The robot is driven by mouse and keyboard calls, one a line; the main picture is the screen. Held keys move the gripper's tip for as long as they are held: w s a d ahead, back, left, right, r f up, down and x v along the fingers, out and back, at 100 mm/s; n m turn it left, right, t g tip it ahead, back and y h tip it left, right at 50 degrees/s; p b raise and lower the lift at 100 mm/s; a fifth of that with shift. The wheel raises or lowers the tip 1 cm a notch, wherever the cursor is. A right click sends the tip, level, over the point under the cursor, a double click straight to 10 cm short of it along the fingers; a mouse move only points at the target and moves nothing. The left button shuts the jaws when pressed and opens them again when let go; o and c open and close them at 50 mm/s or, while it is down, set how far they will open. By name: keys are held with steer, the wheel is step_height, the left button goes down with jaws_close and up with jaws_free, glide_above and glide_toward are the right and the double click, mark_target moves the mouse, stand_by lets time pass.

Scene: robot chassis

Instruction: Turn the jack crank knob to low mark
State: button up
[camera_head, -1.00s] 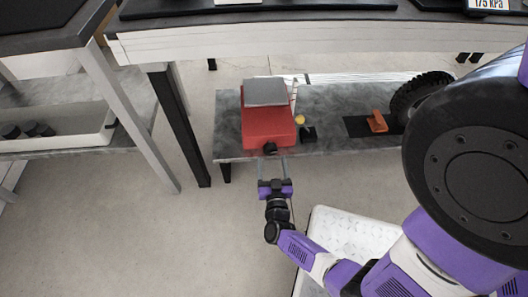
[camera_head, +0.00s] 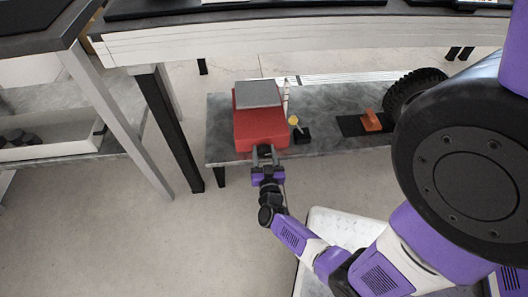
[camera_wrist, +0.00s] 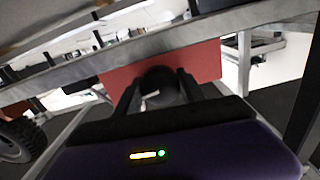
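The red jack (camera_head: 260,128) with a grey top plate (camera_head: 258,94) sits on the low grey shelf. My gripper (camera_head: 265,150) is at its front face, with its two fingers spread apart. In the wrist view, the round black crank knob (camera_wrist: 158,82) shows against the red body, between the fingertips of my gripper (camera_wrist: 160,88). One finger is on each side of it. I cannot tell whether they touch it. The knob is hidden in the head view, and no low mark can be made out.
On the low shelf (camera_head: 335,100), a black stand with a yellow top (camera_head: 299,130) is close to the jack's right. An orange piece on a black pad (camera_head: 370,122) and a black tyre (camera_head: 412,90) lie farther right. A table (camera_head: 240,40) overhangs behind.

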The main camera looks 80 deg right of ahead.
steer(key=shift+c, duration=1.3)
steer(key=shift+m, duration=0.8)
steer(key=o, duration=1.3)
steer(key=shift+o, duration=0.2)
steer(key=p+v, duration=0.2)
steer(key=v, duration=0.6)
steer(key=shift+w+f, duration=0.1)
